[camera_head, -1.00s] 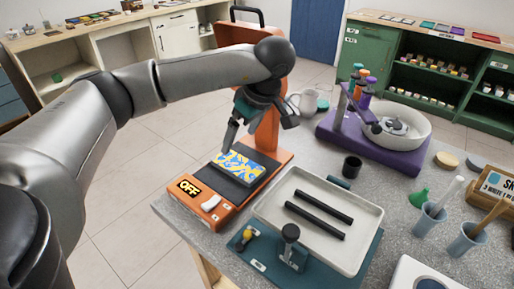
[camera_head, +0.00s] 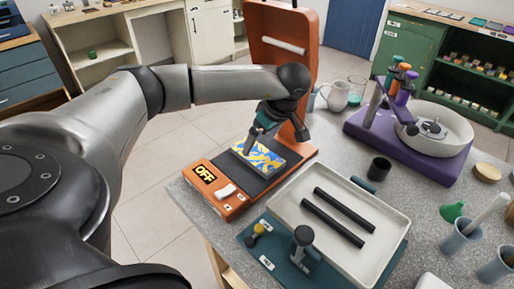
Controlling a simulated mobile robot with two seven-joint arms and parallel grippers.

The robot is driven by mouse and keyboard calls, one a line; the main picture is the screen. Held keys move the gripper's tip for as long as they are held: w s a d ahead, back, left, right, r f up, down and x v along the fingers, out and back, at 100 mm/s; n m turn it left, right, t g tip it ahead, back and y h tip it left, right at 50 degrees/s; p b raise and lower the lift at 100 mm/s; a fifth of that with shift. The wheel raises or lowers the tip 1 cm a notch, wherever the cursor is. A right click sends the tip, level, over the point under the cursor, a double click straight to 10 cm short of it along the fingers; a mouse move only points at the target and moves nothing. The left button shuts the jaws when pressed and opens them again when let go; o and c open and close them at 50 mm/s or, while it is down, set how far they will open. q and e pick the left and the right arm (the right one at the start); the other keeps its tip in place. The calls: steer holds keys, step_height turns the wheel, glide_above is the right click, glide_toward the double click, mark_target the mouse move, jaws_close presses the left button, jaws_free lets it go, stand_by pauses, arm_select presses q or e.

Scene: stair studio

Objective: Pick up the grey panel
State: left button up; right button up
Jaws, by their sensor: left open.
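A flat panel (camera_head: 262,157) with a blue, yellow and white pattern on top lies on the dark pad (camera_head: 265,178) of the orange press. Its thin edge looks greyish; I see no plain grey panel. My left gripper (camera_head: 273,142) comes in from the left and hangs above the panel, pointing down. Its fingers are apart with nothing between them. One finger overlaps the panel's far-left edge in the picture; I cannot tell if it touches. My right gripper is not in view.
The orange press (camera_head: 281,36) has a raised lid behind the gripper and a display reading OFF. A pale tray (camera_head: 392,225) with two black bars stands right of it.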

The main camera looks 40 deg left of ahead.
mark_target(256, 153)
arm_select(q)
steer(key=x, duration=0.2)
steer(key=b+x, duration=0.1)
steer(key=x, duration=0.1)
steer(key=shift+d+f, duration=0.15)
steer(key=shift+d, duration=0.2)
steer(key=shift+w+a+f, duration=0.1)
steer(key=shift+a+f, duration=0.15)
steer(key=shift+f, duration=0.15)
steer(key=shift+r, duration=0.1)
steer(key=c, duration=1.3)
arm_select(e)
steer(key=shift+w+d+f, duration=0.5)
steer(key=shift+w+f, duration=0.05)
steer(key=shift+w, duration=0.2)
